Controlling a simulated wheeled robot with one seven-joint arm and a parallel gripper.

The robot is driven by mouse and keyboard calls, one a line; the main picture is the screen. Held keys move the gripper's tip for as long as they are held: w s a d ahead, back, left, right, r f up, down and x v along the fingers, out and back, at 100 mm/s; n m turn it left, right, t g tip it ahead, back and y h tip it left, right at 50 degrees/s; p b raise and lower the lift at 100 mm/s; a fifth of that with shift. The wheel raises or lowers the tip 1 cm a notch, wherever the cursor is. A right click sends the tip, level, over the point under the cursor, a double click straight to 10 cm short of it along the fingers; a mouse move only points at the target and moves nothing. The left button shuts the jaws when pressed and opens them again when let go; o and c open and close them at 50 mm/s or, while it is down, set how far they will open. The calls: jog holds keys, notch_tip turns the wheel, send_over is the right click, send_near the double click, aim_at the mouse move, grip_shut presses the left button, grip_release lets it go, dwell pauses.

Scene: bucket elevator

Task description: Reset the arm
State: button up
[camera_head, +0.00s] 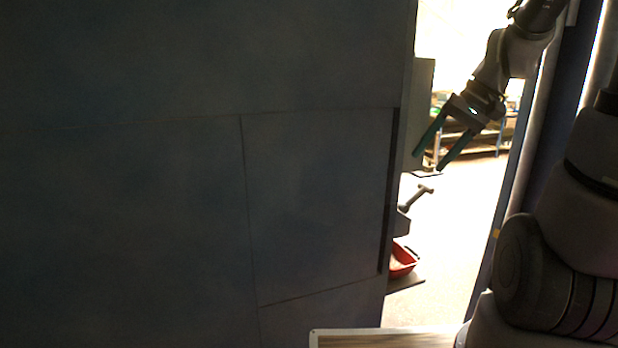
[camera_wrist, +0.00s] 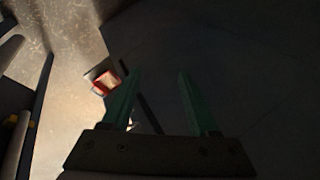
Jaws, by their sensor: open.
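My gripper (camera_head: 428,160) hangs at the upper right of the head view, with its two green fingers spread and pointing down to the left. It is empty, in front of a bright opening beside a large dark panel (camera_head: 320,190). In the wrist view my gripper (camera_wrist: 155,78) shows both fingers apart with nothing between them. The dark surface fills the right of that view behind the fingers. I cannot tell how far the fingers are from the panel.
A red container (camera_head: 402,261) sits low behind the panel's edge; a red container also shows in the wrist view (camera_wrist: 105,82). A grey handle-like part (camera_head: 416,196) juts out above it. A bench (camera_head: 480,140) stands farther back. The bright floor (camera_head: 450,230) between looks clear.

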jog(key=s+a+r+m+t+h, duration=0.1)
jog(key=s+r+t+h, duration=0.2)
jog(key=s+r, duration=0.5)
jog(key=shift+r+m+t, duration=0.4)
jog(key=shift+r+t, duration=0.1)
jog(key=shift+t, duration=0.3)
